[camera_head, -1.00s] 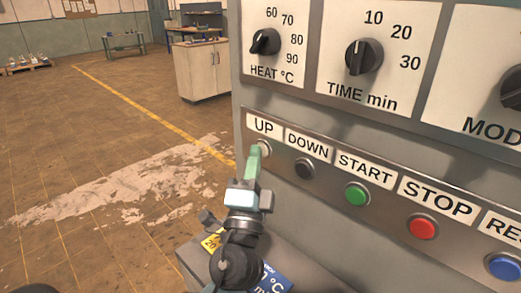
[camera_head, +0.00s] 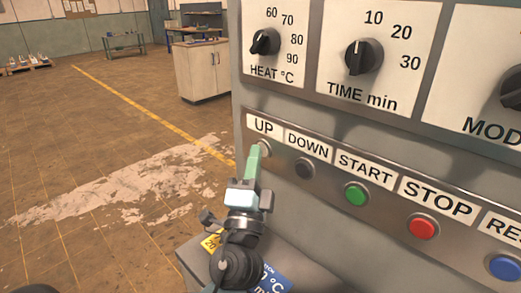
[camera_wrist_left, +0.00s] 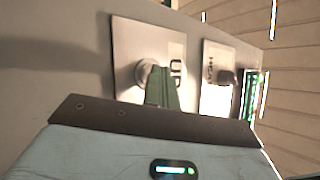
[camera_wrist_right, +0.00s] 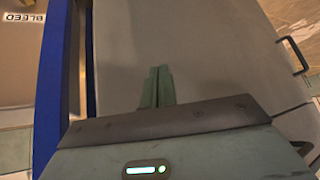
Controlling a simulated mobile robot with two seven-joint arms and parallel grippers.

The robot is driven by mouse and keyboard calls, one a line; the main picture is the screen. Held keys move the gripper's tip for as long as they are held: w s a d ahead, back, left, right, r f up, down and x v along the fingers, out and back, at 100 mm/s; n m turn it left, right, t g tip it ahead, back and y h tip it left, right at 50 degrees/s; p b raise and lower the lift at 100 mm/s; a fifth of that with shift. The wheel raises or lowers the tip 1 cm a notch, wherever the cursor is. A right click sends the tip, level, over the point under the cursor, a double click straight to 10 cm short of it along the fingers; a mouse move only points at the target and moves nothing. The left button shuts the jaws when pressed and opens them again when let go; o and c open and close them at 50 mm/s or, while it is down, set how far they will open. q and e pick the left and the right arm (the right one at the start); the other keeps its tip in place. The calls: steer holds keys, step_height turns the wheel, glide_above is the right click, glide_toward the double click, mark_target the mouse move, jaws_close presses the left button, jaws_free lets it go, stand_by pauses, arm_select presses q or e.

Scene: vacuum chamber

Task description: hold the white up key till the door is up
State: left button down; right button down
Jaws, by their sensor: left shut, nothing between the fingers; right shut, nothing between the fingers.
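The white UP key (camera_head: 265,148) sits under the UP label at the left end of the control strip. My left gripper (camera_head: 254,155) is shut and empty, its fingertips at the key and partly covering it. In the left wrist view the shut fingers (camera_wrist_left: 161,85) overlap the key (camera_wrist_left: 145,72); they appear to touch it, but how far it is pressed cannot be told. My right gripper (camera_wrist_right: 156,85) is shut and empty in front of a plain grey surface. I cannot make out the door for certain in any view.
The dark DOWN key (camera_head: 304,168), green START key (camera_head: 356,194), red STOP key (camera_head: 422,227) and a blue key (camera_head: 504,267) follow to the right. Dials (camera_head: 362,57) are above. A blue upright edge (camera_wrist_right: 58,80) is beside my right gripper. Open floor (camera_head: 110,140) lies left.

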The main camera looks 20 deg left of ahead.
arm_select(q)
steer(key=shift+s, duration=0.1)
stand_by(7.7)
steer(key=shift+s+a, duration=0.25)
steer(key=shift+s, duration=0.4)
